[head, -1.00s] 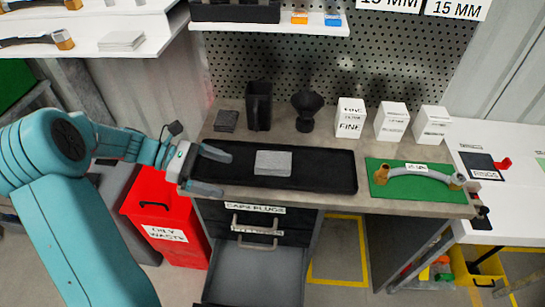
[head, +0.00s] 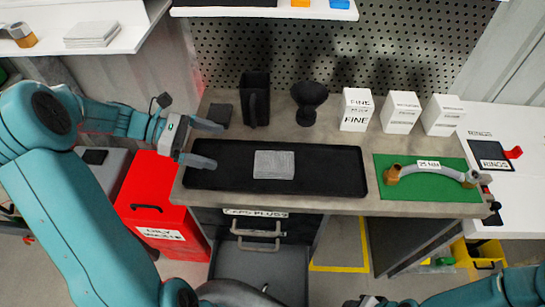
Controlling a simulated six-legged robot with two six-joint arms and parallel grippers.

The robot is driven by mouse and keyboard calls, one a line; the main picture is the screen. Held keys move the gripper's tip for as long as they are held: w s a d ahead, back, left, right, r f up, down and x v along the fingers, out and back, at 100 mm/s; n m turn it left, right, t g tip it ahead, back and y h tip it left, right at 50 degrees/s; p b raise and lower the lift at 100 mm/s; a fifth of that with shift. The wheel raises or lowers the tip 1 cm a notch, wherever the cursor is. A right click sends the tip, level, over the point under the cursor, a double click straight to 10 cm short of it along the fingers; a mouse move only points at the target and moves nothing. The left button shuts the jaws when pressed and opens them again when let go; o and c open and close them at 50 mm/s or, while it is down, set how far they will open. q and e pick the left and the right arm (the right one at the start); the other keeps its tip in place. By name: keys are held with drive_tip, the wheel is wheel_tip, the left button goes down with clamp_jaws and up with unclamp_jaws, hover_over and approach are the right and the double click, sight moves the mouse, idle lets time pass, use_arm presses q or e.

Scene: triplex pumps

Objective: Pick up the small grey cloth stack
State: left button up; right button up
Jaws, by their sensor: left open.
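A small grey cloth stack (head: 273,164) lies flat near the middle of a black tray (head: 335,181) on the workbench. My left gripper (head: 206,143) is open and empty above the tray's left end. Its fingers point right, toward the stack, with a clear gap between them and the cloth. My right arm enters at the bottom right. Only the edge of its gripper (head: 368,301) shows at the bottom of the frame, and its fingers are hidden.
A black holder (head: 255,99), a dark funnel (head: 308,101) and white boxes (head: 356,109) stand behind the tray. A green mat (head: 427,195) with a hose (head: 433,172) lies to the right. A drawer (head: 262,270) is open below. A red bin (head: 160,205) stands left. Another pale stack (head: 92,34) is on the upper-left shelf.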

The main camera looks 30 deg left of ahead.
use_arm(q)
approach(275, 161)
drive_tip(key=x, duration=0.3)
drive_tip(key=shift+s+d+f, duration=0.2)
drive_tip(key=shift+d, duration=0.2)
drive_tip(key=x, duration=0.5)
drive_tip(key=shift+w+d+f+p, duration=0.1)
drive_tip(key=shift+w+p, duration=0.25)
drive_tip(key=shift+p, duration=0.05)
drive_tip(key=c, duration=0.9)
